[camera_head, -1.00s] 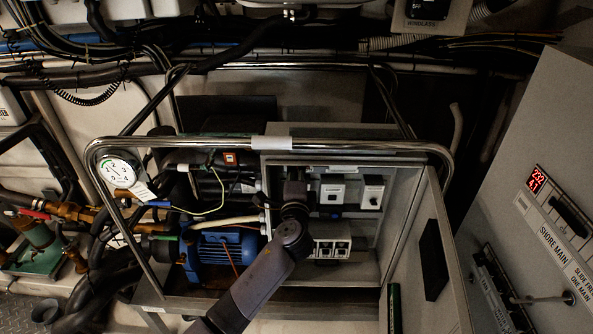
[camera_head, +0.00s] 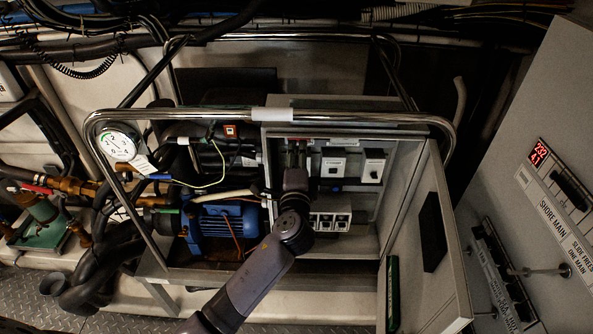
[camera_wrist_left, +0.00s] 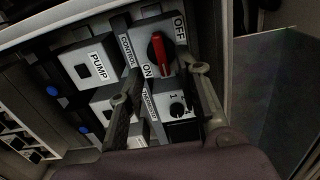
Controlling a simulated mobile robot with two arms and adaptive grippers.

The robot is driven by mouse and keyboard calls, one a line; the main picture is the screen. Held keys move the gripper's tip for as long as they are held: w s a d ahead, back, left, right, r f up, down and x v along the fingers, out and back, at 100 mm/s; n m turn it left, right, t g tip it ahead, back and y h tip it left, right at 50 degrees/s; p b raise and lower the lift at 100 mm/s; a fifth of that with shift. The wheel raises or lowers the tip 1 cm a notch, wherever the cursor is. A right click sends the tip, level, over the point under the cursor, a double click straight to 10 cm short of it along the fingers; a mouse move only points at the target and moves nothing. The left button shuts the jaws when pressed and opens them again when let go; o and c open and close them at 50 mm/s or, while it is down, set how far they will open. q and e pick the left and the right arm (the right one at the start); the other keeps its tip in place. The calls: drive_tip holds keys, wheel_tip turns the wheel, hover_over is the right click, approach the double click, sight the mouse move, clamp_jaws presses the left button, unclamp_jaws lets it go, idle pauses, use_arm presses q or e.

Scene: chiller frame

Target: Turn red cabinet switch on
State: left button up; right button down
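The red cabinet switch (camera_wrist_left: 158,52) is a red rotary handle on a white plate marked OFF and ON, in the left wrist view. Its lower end lies towards the ON side of the plate, and its upper end points up between the labels. My left gripper (camera_wrist_left: 164,74) is open, with one finger on each side of the switch and no clear contact. In the head view my left gripper (camera_head: 295,168) reaches into the open grey cabinet (camera_head: 386,222) and hides most of the switch. My right gripper is in neither view.
A PUMP switch plate (camera_wrist_left: 92,66) and a thermostat dial (camera_wrist_left: 178,108) sit close to the gripper. A metal rail (camera_head: 350,119) runs in front of the cabinet top. The open cabinet door (camera_head: 430,275) stands to the right, and a blue motor (camera_head: 215,225) to the left.

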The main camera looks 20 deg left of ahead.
use_arm(q)
drive_tip(key=v, duration=0.7)
